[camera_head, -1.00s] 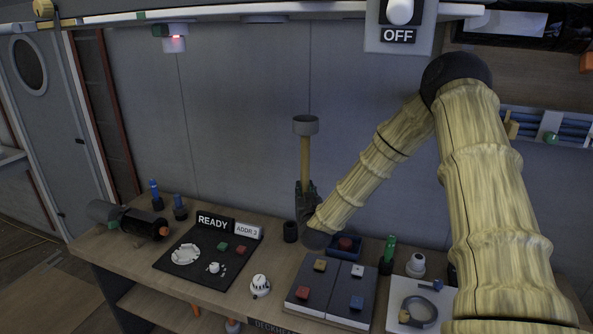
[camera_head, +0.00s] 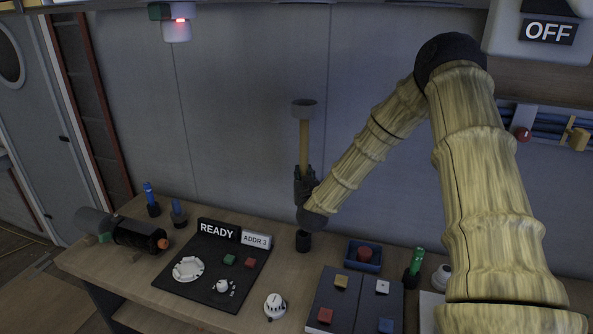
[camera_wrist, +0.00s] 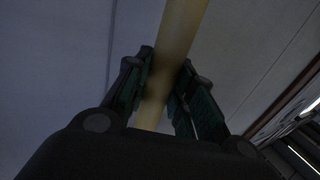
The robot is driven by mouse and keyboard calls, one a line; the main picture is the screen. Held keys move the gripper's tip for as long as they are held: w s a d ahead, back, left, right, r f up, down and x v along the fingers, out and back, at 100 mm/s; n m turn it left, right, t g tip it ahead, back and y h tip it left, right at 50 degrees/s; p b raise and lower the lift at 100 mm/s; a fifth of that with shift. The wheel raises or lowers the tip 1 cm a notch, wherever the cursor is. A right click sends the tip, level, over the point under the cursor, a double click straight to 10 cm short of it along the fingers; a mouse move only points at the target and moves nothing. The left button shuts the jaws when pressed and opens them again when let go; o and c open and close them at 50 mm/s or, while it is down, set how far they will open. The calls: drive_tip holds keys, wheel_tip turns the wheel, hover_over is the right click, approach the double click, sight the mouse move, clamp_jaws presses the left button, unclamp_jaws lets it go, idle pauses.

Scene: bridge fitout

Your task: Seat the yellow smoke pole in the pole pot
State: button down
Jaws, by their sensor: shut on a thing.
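The yellow smoke pole (camera_head: 304,146) stands near upright, with a grey cup on its top end. My gripper (camera_head: 304,178) is shut on its lower part. In the wrist view the pole (camera_wrist: 178,45) runs between both fingers (camera_wrist: 160,92) of my gripper. A small dark pot (camera_head: 303,241), which looks like the pole pot, stands on the bench almost straight below my gripper in the picture. My wrist hides the pole's lower end, so I cannot tell how far it is from the pot.
A black panel (camera_head: 192,285) with a READY sign (camera_head: 219,230) lies left of the pot. A blue tray (camera_head: 376,265) with a red button and a dark panel with coloured blocks (camera_head: 350,303) are to the right. The grey wall (camera_head: 240,120) stands behind the bench.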

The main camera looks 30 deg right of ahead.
drive_tip(key=shift+s+r, duration=0.9)
drive_tip(key=shift+s, duration=0.15)
drive_tip(key=f+b, duration=0.1)
drive_tip(key=f, duration=0.1)
drive_tip(key=f+b, duration=0.1)
drive_tip(key=w+f+b, duration=0.1)
drive_tip(key=f, duration=0.1)
drive_tip(key=shift+f+b, duration=0.3)
drive_tip(key=shift+b, duration=0.1)
drive_tip(key=shift+a, duration=0.15)
drive_tip(key=shift+f+b, duration=0.25)
drive_tip(key=shift+b, duration=0.05)
drive_tip(key=shift+f+b, duration=1.05)
drive_tip(key=shift+f, duration=0.4)
idle(0.4)
